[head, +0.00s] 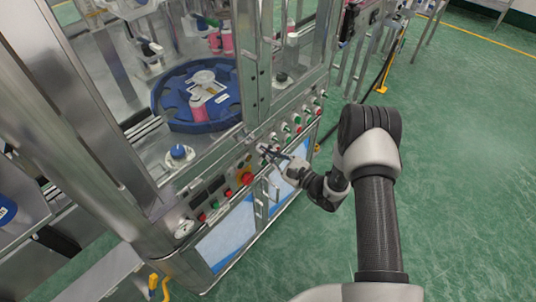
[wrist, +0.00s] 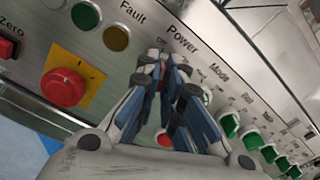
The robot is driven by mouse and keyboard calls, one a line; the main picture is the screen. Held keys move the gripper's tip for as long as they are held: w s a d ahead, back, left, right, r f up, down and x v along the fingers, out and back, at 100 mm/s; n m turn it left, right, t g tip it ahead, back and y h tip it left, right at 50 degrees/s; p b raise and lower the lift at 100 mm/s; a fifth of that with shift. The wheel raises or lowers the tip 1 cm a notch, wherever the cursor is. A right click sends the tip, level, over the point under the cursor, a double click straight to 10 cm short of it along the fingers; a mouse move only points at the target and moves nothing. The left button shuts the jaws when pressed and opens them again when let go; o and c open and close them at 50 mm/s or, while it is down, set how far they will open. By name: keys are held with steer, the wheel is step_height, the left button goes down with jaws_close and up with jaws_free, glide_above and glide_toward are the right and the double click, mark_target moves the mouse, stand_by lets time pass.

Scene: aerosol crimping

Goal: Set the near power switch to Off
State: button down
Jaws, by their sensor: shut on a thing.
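My gripper (wrist: 163,62) is at the front control panel (wrist: 90,22), directly below the printed label Power (wrist: 183,39). Its blue-padded fingers are closed together on the power switch there. The switch is almost wholly hidden by the fingertips, so I cannot read its position. In the head view my gripper (head: 266,153) reaches the machine's panel from the right, to the right of the red emergency stop.
A red emergency stop button (wrist: 63,87) on a yellow plate lies left of my gripper. A yellow lamp (wrist: 116,38) and a green lamp (wrist: 86,15) are above it. Several green knobs (wrist: 251,140) run to the right. Green floor (head: 460,180) is clear at the right.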

steer(key=shift+n, duration=0.6)
steer(key=c, duration=1.7)
jaws_free()
steer(key=shift+d, duration=0.1)
steer(key=v, duration=1.2)
